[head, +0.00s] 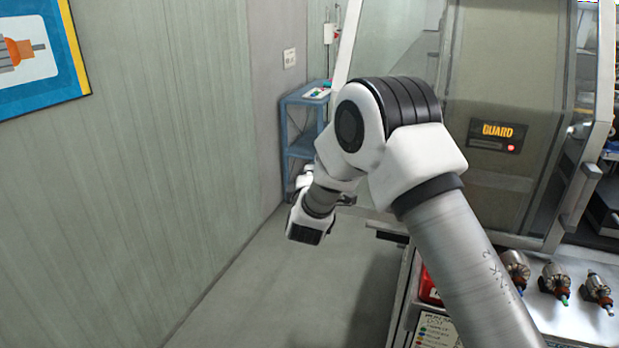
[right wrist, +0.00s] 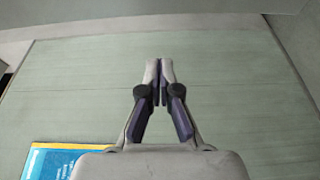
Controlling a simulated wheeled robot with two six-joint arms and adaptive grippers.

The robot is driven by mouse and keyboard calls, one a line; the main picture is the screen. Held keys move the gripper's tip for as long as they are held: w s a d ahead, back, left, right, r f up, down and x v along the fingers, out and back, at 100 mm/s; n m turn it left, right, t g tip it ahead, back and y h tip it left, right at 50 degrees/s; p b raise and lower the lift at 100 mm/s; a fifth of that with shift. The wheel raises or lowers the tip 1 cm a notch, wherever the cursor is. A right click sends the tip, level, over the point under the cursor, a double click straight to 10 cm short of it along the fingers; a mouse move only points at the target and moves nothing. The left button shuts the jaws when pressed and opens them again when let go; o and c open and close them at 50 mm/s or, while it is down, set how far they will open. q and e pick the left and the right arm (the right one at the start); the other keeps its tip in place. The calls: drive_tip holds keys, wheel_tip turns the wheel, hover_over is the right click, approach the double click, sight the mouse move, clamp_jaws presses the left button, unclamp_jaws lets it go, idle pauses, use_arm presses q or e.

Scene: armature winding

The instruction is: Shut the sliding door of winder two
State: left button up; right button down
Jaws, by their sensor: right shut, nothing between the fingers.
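The winder (head: 555,200) stands at the right of the head view, a cabinet with pale frame bars and tinted clear panels. A clear front panel (head: 475,85) shows a dark plate reading GUARD with a small red light; I cannot tell if this panel is the sliding door, or how far the door is open. My right arm crosses in front of the winder and hides part of it. My right gripper (right wrist: 159,70) is shut and empty in the right wrist view, facing the green wall. In the head view the wrist mostly hides it. My left gripper is not in view.
A blue shelf stand (head: 290,130) stands by the wall behind my wrist. Several armatures (head: 556,280) lie on the bench at the lower right, near a red bin (head: 428,288). The floor (head: 290,290) between wall and bench is clear. A poster (head: 40,50) hangs on the left wall.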

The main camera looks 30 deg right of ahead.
drive_tip(key=shift+w+d+f+p, duration=0.1)
drive_tip(key=shift+w+d+p, duration=0.15)
drive_tip(key=shift+d+p, duration=0.65)
drive_tip(key=shift+w+d+f+p, duration=0.15)
drive_tip(key=shift+d+p, duration=0.25)
drive_tip(key=shift+d, duration=0.9)
